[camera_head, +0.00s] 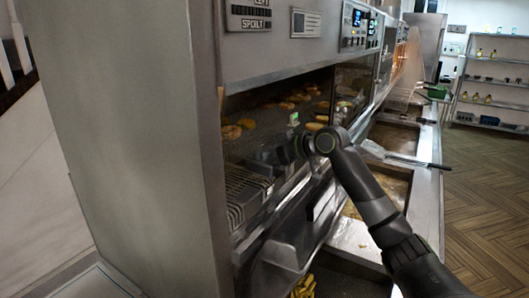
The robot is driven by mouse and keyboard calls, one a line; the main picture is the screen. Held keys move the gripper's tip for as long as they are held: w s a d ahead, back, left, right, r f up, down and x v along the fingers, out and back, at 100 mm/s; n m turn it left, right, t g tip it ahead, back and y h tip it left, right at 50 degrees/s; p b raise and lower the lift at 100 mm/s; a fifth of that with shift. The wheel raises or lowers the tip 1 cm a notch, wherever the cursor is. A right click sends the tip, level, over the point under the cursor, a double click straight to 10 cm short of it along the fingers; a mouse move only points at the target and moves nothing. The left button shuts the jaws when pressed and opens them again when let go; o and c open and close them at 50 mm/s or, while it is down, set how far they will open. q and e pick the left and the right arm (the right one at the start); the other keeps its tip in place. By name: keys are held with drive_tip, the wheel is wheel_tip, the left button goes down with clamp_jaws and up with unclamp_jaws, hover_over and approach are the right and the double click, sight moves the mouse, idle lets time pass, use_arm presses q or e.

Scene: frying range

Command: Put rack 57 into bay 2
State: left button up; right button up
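My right arm comes in from the lower right and bends at the front of an open bay (330,92). My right gripper (282,154) is dark and blurred against the bay's inside, and I cannot tell its fingers. A wire rack or grate (245,192) lies low in the bay, left of and below the gripper. No number 57 or bay 2 is readable, so I cannot tell which rack or bay these are. A small green-lit tag (294,118) shows just above the gripper. My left gripper is not in view.
A tall steel cabinet side (130,130) fills the left. Browned food pieces (232,131) lie in the bay. Yellow fried pieces (303,287) lie at the bottom. Fryer vats (395,137) run along the right, with a long-handled tool (400,158) across them. Wooden floor (490,200) is clear.

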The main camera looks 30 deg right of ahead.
drive_tip(key=o, duration=0.4)
drive_tip(key=shift+r, duration=0.1)
drive_tip(key=shift+r, duration=0.75)
drive_tip(key=b+v, duration=0.4)
drive_tip(key=v, duration=0.8)
drive_tip(key=shift+f, duration=0.25)
